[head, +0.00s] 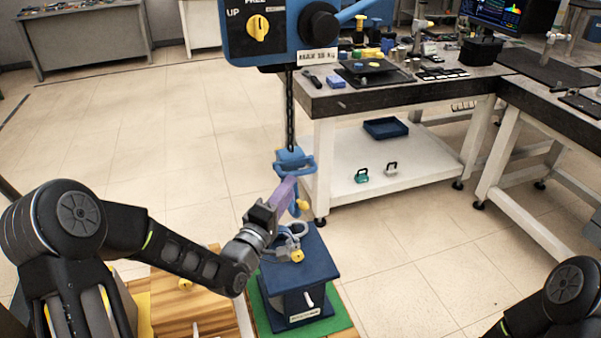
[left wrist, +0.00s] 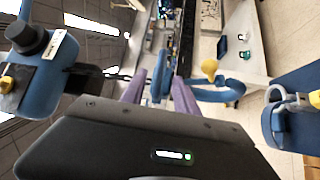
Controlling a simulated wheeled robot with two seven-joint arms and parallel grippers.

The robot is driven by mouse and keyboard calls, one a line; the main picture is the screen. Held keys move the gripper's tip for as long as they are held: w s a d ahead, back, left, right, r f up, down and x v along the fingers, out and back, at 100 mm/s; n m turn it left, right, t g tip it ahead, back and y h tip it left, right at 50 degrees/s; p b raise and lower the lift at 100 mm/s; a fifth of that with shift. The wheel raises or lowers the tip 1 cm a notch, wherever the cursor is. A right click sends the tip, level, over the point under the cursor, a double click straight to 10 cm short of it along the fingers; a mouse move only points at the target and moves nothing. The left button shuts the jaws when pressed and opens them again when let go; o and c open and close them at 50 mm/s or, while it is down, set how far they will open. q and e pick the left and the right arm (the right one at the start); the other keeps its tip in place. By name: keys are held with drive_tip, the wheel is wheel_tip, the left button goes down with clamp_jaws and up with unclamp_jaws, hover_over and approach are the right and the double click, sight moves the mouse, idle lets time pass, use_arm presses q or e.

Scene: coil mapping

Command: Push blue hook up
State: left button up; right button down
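The blue hook (head: 297,200) hangs from its blue block (head: 293,160) on a dark chain below the hoist. Its curved part also shows in the left wrist view (left wrist: 228,93), with a yellow piece (left wrist: 209,67) beside it. My left gripper (head: 287,186) has purple fingers, which point up at the hook just under the block. In the left wrist view the fingers stand apart, with blue hook parts between or just beyond them. Contact with the hook cannot be made out. My right gripper is out of view; only part of the right arm shows.
A blue hoist housing (head: 270,35) with a yellow knob is above. A dark blue stand (head: 300,270) with a grey shackle (head: 290,238) sits below the hook on a green mat (head: 338,318). A workbench (head: 400,95) stands at the right. The floor at the left is clear.

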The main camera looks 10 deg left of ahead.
sight(300, 173)
use_arm(q)
drive_tip(key=x, duration=0.7)
drive_tip(key=shift+w+p, duration=0.2)
drive_tip(key=shift+p, duration=0.15)
drive_tip(key=shift+c, duration=0.6)
clamp_jaws()
idle(0.5)
